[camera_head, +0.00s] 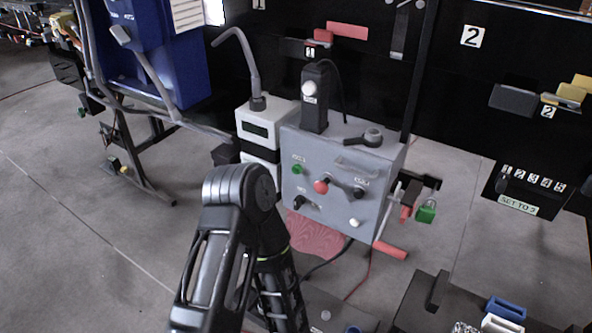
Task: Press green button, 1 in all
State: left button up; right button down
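The green button (298,170) is small and round. It sits on the upper left of the sloped front panel of a grey control box (335,222). A red button (321,186) is to its lower right, with a black knob (359,193) further right. A black switch (299,202) is below the green button, and a white button (355,222) is at the lower right. One of my arms rises from the bottom, bends just left of the box and goes back down. It does not cover the green button. Neither gripper's fingertips can be seen.
A white box with a bent grey pipe (238,52) stands left of the control box. A black post with a white knob (309,89) stands on top. A green padlock (427,211) and a red handle (390,250) stick out on the right. Blue machinery (180,85) is at upper left.

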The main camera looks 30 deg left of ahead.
pick_arm(q)
grip_shut()
dwell(0.5)
dwell(0.6)
